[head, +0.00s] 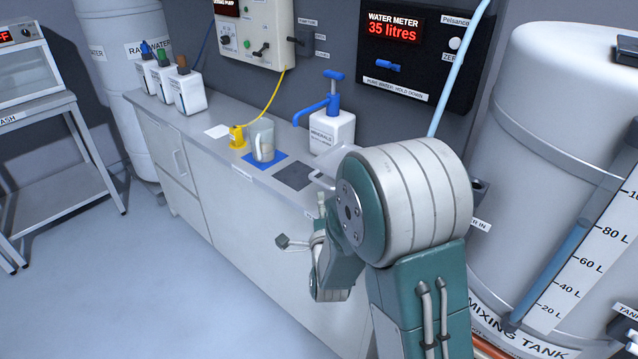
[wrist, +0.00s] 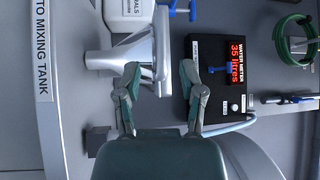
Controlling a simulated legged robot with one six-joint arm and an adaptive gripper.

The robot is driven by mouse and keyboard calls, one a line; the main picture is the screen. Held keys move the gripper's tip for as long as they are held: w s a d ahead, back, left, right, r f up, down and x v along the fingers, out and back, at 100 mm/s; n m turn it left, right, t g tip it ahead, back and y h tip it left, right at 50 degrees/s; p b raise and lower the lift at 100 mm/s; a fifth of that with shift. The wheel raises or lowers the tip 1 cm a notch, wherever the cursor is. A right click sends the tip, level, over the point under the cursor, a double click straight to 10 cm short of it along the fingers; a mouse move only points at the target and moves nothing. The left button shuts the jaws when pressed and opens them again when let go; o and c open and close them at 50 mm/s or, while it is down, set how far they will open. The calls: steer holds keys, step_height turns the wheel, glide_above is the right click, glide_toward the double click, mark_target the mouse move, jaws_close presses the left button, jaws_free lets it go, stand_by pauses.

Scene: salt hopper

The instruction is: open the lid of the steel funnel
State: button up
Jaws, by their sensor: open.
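The steel funnel (wrist: 118,57) shows in the wrist view as a grey cone lying sideways in the turned picture. Its flat lid (wrist: 162,42) sits against the wide end and looks shut. My gripper (wrist: 159,68) is open, with one finger on each side of the lid's near edge. The left finger overlaps the cone side and the right finger is beyond the lid's outer face. I see no clear contact. In the head view my arm hides most of the area around the funnel, and I cannot make out the gripper clearly there.
The water meter panel (wrist: 214,75) is right of the fingers in the wrist view. The blue-pump minerals bottle (head: 332,128), measuring jug (head: 262,140) and yellow fitting (head: 238,137) stand on the counter (head: 205,130). The mixing tank (head: 545,130) is on the right.

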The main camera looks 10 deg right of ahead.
mark_target(321, 183)
steer(key=w, duration=0.4)
steer(key=w+d+r, duration=0.1)
steer(key=w, duration=0.2)
steer(key=shift+d, duration=0.1)
steer(key=shift+d, duration=0.1)
jaws_close()
